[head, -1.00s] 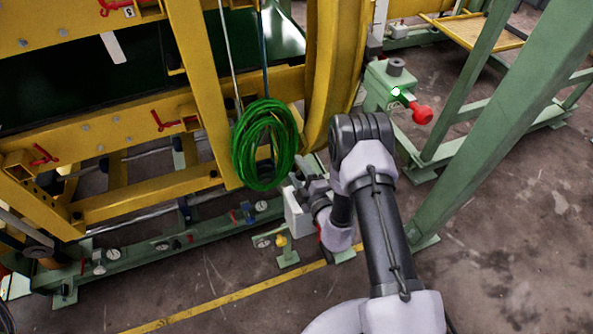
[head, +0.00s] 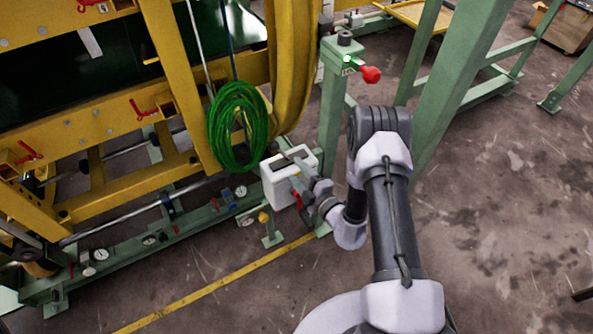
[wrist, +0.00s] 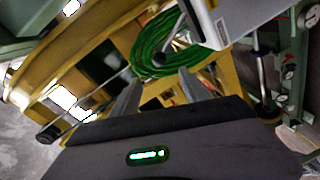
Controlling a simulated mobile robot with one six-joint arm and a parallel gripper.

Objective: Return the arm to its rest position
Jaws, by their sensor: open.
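My arm (head: 385,215) reaches up from the bottom of the head view and bends at a dark elbow. Its forearm folds down to the left, toward a white box on the machine. My gripper (wrist: 158,88) is open, with two grey fingers apart and nothing between them in the wrist view. In the head view its end is small and overlaps the white box (head: 277,188); I cannot tell whether they touch. The box also shows at the top of the wrist view (wrist: 228,18).
A yellow machine frame (head: 160,25) fills the left, with a coiled green hose (head: 237,128) hanging from it. A green post (head: 333,100) carries a red knob (head: 370,74). A green beam (head: 465,75) slopes behind my elbow. Open concrete floor (head: 510,230) lies to the right.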

